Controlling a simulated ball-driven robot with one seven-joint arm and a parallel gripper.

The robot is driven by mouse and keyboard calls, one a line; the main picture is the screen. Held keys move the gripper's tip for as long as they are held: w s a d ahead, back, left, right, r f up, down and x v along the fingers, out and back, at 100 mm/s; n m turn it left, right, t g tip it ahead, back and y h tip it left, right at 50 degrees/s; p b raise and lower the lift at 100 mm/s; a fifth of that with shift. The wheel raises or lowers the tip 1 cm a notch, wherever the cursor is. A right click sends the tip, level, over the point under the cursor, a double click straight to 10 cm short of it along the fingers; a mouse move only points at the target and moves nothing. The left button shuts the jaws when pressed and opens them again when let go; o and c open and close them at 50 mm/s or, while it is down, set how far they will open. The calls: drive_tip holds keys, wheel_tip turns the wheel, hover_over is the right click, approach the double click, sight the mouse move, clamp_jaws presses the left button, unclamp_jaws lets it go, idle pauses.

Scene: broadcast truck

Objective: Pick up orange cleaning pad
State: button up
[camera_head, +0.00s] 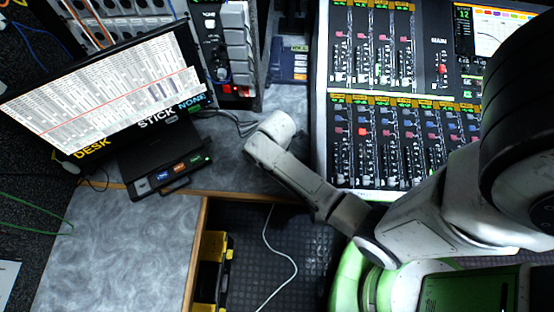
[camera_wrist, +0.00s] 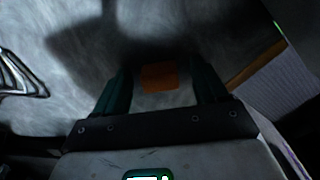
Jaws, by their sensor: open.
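The orange cleaning pad (camera_wrist: 158,76) lies flat on the grey desk surface in the wrist view. My gripper (camera_wrist: 162,84) is open, with one dark teal finger on each side of the pad in that picture. I cannot tell how much height is left between the fingertips and the pad, and no contact is visible. In the head view my arm's end is over the strip of desk between the monitor and the mixing console. The pad and the fingers are hidden there behind my wrist.
The mixing console (camera_head: 388,140) stands right of my wrist. The monitor (camera_head: 110,85) and a small black button box (camera_head: 172,178) are at left. Cables (camera_wrist: 22,76) lie on the desk. The wooden desk edge (camera_head: 240,194) runs in front, above a dark floor with a yellow case (camera_head: 213,270).

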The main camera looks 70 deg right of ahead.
drive_tip(key=shift+c, duration=0.4)
drive_tip(key=c, duration=1.1)
wheel_tip(320, 180, up, 10)
